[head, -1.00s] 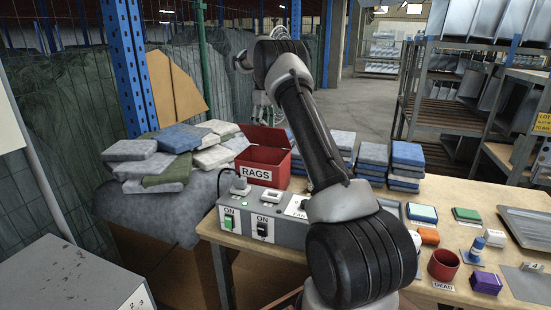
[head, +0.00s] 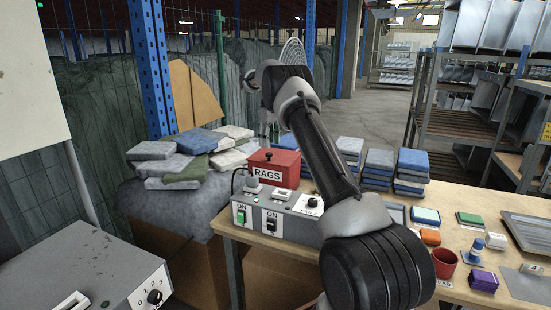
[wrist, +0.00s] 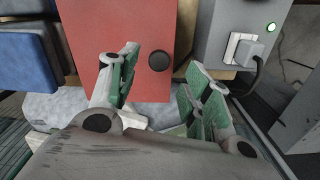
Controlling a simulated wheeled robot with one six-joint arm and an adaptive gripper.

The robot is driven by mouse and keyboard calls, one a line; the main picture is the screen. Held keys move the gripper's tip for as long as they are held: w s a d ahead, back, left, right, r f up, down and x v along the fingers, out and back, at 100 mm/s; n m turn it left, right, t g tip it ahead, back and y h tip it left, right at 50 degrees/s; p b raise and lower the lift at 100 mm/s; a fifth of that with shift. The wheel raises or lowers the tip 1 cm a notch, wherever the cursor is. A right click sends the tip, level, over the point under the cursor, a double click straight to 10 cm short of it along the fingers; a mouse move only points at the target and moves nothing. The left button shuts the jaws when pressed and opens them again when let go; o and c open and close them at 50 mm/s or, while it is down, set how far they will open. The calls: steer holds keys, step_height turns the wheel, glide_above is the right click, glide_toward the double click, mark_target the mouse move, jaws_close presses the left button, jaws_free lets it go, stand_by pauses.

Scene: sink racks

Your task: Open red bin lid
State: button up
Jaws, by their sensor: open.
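The red bin (head: 290,180) labelled RAGS stands at the back left of the bench. Its red lid (head: 282,160) is down on it, with a dark knob (head: 268,155) on top. The lid (wrist: 135,25) also fills the upper middle of the wrist view, with the black knob (wrist: 159,61) near its lower edge. My gripper (wrist: 161,68) is open and empty, with one finger either side of the knob in that view. I cannot tell how far the fingertips are above it.
Folded rags (head: 195,155) are piled left of the bin. Stacks of blue and grey cloths (head: 380,165) stand to its right. A grey switch box (head: 295,220) with a plug and cable is close in front.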

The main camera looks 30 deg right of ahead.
mark_target(271, 163)
steer(key=f+m, duration=0.1)
steer(key=s+f+m, duration=0.1)
steer(key=s+m, duration=0.1)
steer(key=shift+a+f+m, duration=0.25)
steer(key=shift+f+m, duration=0.05)
steer(key=shift+f, duration=0.1)
steer(key=s+a+m+g, duration=0.1)
steer(key=s+a+m, duration=0.1)
steer(key=s, duration=0.7)
steer(key=shift+s+a+m, duration=0.35)
steer(key=shift+a+m, duration=0.05)
steer(key=shift+r, duration=0.1)
